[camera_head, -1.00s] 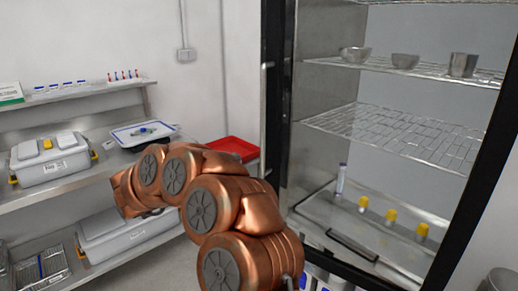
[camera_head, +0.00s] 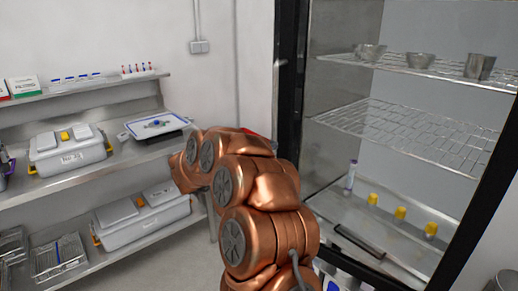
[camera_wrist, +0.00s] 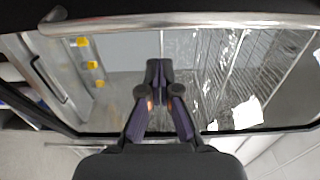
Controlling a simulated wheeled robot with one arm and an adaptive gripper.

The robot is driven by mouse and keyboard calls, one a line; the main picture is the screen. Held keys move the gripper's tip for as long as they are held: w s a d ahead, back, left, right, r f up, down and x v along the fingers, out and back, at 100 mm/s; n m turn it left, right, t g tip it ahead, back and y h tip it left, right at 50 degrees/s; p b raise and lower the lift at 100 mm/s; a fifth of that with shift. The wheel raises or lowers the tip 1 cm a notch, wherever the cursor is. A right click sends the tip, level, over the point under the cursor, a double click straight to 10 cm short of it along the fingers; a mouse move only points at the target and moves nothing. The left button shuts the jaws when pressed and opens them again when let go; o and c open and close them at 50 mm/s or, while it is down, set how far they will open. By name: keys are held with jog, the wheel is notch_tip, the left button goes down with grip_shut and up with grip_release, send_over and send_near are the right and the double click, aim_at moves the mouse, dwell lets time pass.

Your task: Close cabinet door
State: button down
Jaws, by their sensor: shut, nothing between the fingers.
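The cabinet (camera_head: 291,120) stands at the right in the head view, tall, with a black frame and wire shelves showing inside. In the wrist view, a black-framed pane (camera_wrist: 75,131), seemingly the glass door, spans the picture. A long metal bar handle (camera_wrist: 200,20) runs across its top. My gripper (camera_wrist: 158,68) is shut and empty in the middle of the wrist view, in front of the pane and apart from the bar. In the head view my copper-coloured arm hides the gripper. I cannot tell how far the door stands open.
Metal bowls (camera_head: 420,60) and yellow-capped bottles (camera_head: 400,213) are inside the cabinet. At the left, a metal rack (camera_head: 100,175) holds grey boxes (camera_head: 68,150) and a blue-rimmed tray (camera_head: 157,125). A bin (camera_head: 505,281) shows at the lower right. Some floor is clear between rack and cabinet.

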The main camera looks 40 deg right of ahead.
jog(key=w+d, duration=0.1)
jog(key=w+d+p, duration=0.1)
jog(key=shift+w+d, duration=0.2)
jog(key=shift+w, duration=0.1)
dwell(0.4)
